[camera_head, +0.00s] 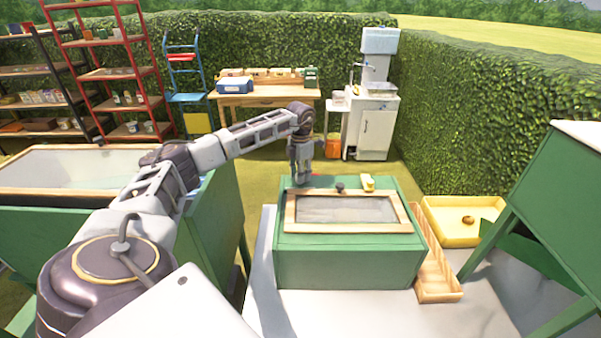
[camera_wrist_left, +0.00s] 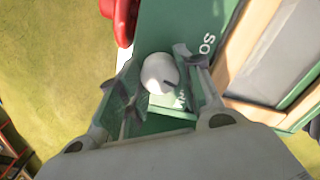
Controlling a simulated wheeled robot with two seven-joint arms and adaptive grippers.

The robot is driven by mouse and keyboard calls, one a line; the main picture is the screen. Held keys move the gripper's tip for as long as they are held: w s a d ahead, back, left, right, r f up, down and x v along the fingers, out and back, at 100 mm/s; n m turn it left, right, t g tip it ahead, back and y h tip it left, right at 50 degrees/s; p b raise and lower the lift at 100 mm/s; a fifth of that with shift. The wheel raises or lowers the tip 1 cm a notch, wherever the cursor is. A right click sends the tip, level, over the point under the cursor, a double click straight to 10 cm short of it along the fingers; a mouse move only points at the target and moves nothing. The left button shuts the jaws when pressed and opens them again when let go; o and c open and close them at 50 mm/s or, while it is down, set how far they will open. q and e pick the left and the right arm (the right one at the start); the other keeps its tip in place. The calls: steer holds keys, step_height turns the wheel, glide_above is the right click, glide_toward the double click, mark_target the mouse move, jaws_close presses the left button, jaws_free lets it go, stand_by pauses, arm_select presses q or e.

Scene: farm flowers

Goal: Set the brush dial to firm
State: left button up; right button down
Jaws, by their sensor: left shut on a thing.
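The brush dial (camera_wrist_left: 160,73) is a round white knob with a dark mark on its lower right side, on the green top of a boxy machine (camera_head: 345,262). White letters, of which "SO" can be read, show beside it in the left wrist view. My left gripper (camera_head: 302,178) points down at the machine's back left corner and hides the dial in the head view. In the left wrist view its fingers (camera_wrist_left: 151,72) are closed around the dial. Where the mark points among the labels cannot be told. My right gripper is not in view.
The machine top has a wood-framed grey panel (camera_head: 290,213), a dark knob (camera_head: 340,187) and a yellow part (camera_head: 368,183). A wooden tray (camera_head: 437,291) and yellow bin (camera_head: 436,212) lie to the right. A red object (camera_wrist_left: 122,22) is near the dial.

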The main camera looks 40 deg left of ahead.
arm_select(q)
steer(key=m, duration=0.6)
steer(key=shift+m, duration=0.3)
stand_by(0.5)
steer(key=o, duration=1.1)
steer(key=shift+c, duration=0.2)
step_height(320, 180, up, 12)
steer(key=shift+s+d, duration=0.1)
stand_by(0.7)
